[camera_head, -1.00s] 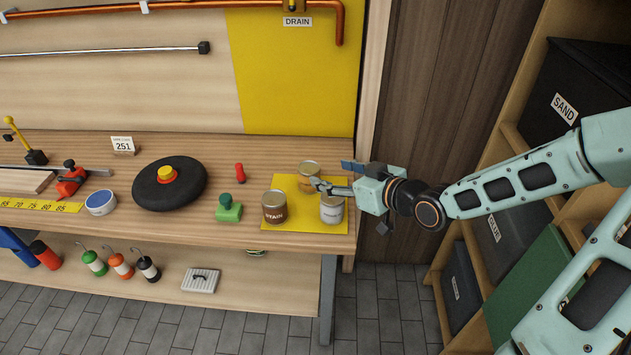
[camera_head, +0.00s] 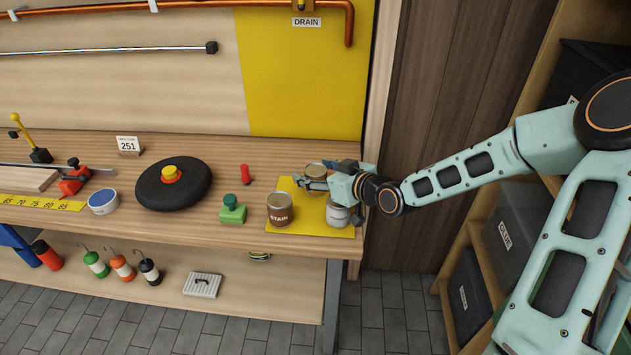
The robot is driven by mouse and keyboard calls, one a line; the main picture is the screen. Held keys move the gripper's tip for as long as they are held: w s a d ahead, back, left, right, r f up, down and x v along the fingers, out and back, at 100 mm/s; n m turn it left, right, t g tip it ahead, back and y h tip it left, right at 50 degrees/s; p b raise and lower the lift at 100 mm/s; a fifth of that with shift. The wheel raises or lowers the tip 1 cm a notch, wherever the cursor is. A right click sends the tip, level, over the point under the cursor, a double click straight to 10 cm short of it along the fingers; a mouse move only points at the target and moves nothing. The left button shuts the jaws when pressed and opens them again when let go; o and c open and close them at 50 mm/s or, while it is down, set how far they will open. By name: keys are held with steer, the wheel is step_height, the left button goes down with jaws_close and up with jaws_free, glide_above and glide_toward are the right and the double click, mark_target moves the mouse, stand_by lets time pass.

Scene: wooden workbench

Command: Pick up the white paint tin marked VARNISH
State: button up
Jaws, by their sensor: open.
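The white tin (camera_head: 338,216) stands upright at the right front of a yellow mat (camera_head: 290,229) on the bench. My gripper partly covers its top, and no lettering on it is readable. A brown tin marked STAIN (camera_head: 280,212) stands to its left. A third tin with a gold lid (camera_head: 314,169) stands behind, largely hidden by my gripper. My gripper (camera_head: 314,181) is open and points left, across the space above and behind the white tin. I see nothing held in it; whether a finger touches a tin cannot be told.
A green-handled block (camera_head: 232,213) and a small red object (camera_head: 245,174) lie left of the mat. A black disc with a red and yellow knob (camera_head: 173,188) is farther left. The wall and the bench's right end are close beside my gripper.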

mark_target(316, 170)
steer(key=c, duration=1.5)
steer(key=shift+r, duration=0.2)
steer(key=shift+r+p, duration=0.5)
steer(key=shift+p, duration=0.05)
steer(key=r+p, duration=0.3)
steer(key=shift+s+r, duration=0.1)
steer(key=shift+s, duration=0.15)
steer(key=s+d+r+p, duration=0.1)
steer(key=s+r+p, duration=0.2)
steer(key=p, duration=0.1)
steer(key=s+d+r+p, duration=0.1)
steer(key=s+r+p, duration=0.2)
steer(key=s+p, duration=0.1)
steer(key=s+d+r+p, duration=0.1)
steer(key=s+r+p, duration=0.1)
steer(key=s+p, duration=0.1)
steer(key=shift+s+r+p, duration=0.4)
steer(key=shift+s, duration=0.15)
